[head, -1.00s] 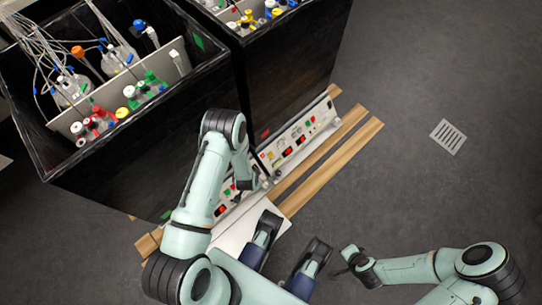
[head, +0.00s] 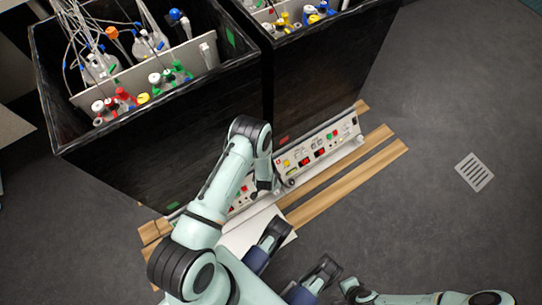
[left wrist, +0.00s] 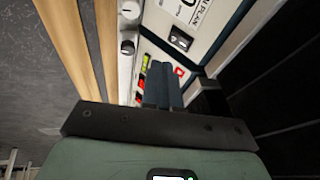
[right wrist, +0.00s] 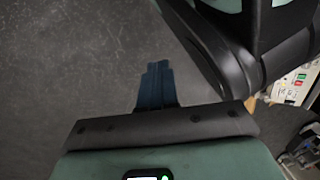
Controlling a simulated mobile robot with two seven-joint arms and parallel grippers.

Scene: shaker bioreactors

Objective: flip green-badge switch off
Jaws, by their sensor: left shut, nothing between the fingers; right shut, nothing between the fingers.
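The green badge (head: 172,206) is a small patch low on the left black box. The control panel below that box (head: 243,198) is partly hidden by my left arm; which of its parts is the switch is unclear in the head view. My left gripper (head: 262,188) points down beside the panels.
The right black box (head: 315,85) has a red badge (head: 283,140) and its own panel (head: 322,146). Wooden strips (head: 345,187) lie along the floor in front. Both boxes hold bottles and tubing. The floor to the right is clear around a drain grate (head: 474,172).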

